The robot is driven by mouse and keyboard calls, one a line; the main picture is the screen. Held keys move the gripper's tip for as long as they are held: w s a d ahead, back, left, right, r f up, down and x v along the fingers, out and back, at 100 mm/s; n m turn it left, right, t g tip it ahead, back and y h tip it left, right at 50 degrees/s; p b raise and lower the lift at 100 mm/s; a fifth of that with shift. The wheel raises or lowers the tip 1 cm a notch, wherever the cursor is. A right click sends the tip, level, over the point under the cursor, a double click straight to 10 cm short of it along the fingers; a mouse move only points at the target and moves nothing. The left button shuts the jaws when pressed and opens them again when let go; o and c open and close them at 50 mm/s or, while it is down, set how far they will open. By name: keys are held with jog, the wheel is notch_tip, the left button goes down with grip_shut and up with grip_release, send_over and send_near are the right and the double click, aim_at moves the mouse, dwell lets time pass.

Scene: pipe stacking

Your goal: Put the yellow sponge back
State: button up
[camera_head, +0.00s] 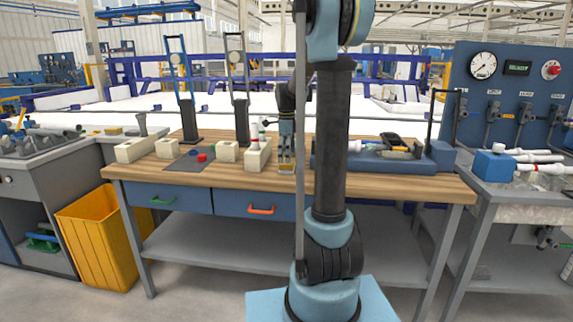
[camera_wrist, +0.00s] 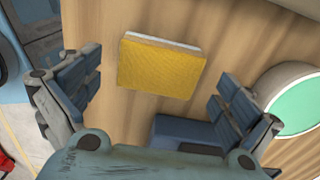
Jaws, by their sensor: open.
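The yellow sponge (camera_wrist: 160,68), a flat block with a pale edge, lies on the wooden tabletop in the wrist view. My gripper (camera_wrist: 158,78) is open above it, one finger on each side in the picture, with clear gaps and no visible contact. In the head view my gripper (camera_head: 286,155) points down over the middle of the workbench, near its front edge. A small yellowish patch shows at its tip there; my arm hides the bench just to the right.
Cream blocks (camera_head: 228,152) stand left of my gripper on the workbench (camera_head: 230,178). A blue tray (camera_head: 440,155) with tools lies to the right. Two tall stands (camera_head: 241,115) rise behind. A round green-topped thing (camera_wrist: 298,103) is near the right finger. A yellow bin (camera_head: 95,240) stands at left.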

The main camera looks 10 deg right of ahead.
notch_tip(320, 180, up, 8)
jog(key=s+n, duration=0.6)
jog(key=s, duration=0.5)
jog(key=s+f+n+t, duration=0.1)
jog(key=s+f+n, duration=0.7)
jog(key=s, duration=0.4)
jog(key=s+f+n+t, duration=0.1)
jog(key=s+f+n, duration=0.6)
jog(key=s+f, duration=0.3)
jog(key=shift+s+d+n, duration=0.15)
jog(key=shift+s+n, duration=0.25)
jog(key=shift+s, duration=0.55)
